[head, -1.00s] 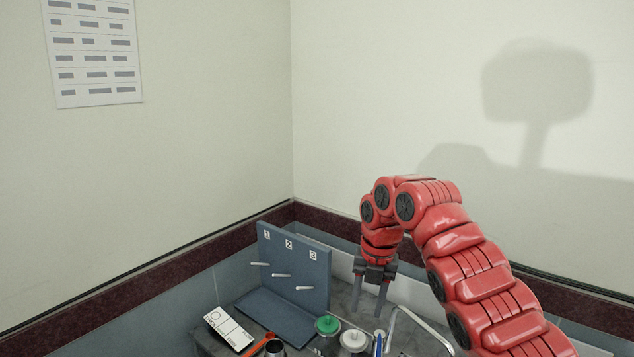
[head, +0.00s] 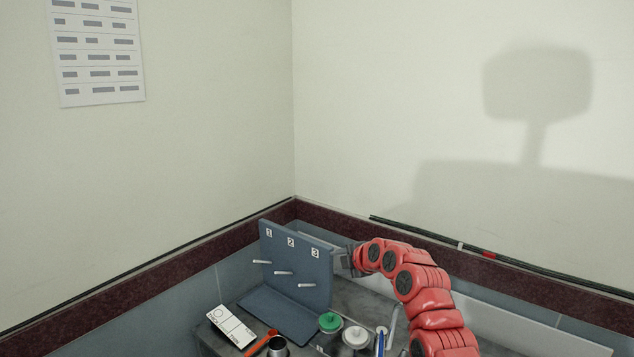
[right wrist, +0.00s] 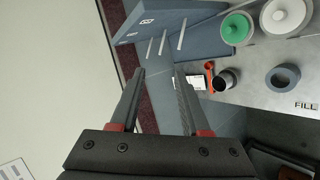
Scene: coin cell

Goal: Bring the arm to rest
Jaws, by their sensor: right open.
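My right arm is red and comes in from the lower right in the head view. Its gripper (head: 347,262) is beside the right edge of the blue-grey pegboard (head: 322,275), partly hidden behind it. In the right wrist view my right gripper (right wrist: 158,75) shows two dark fingers spread apart with nothing between them. The pegboard (right wrist: 185,12) lies beyond the fingertips there. My left gripper is in no view.
The pegboard has pegs numbered 1 to 3. Walls close the corner behind.

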